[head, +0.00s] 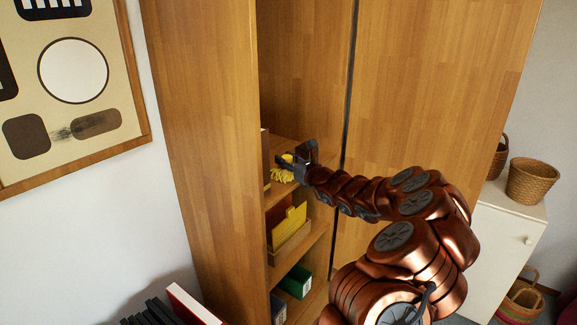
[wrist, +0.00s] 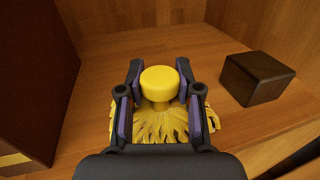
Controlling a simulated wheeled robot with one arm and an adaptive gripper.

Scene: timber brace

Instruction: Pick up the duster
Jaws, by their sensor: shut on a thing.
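The duster (wrist: 158,84) has a round yellow knob end and a yellow fringed head. In the wrist view it sits between the two fingers of my gripper (wrist: 158,95), with its fringe spread out below. My gripper is shut on it. In the head view my gripper (head: 295,163) is inside the open wooden cabinet at shelf height, and the yellow fringe of the duster (head: 283,174) shows just under it. I cannot tell whether the fringe touches the shelf.
A dark block (wrist: 257,78) lies on the shelf (wrist: 110,55), right of my gripper. A dark brown upright object (wrist: 35,80) stands at left. Lower shelves hold a yellow folder (head: 288,226) and a green box (head: 297,281). A cabinet side panel (head: 205,130) stands close at left.

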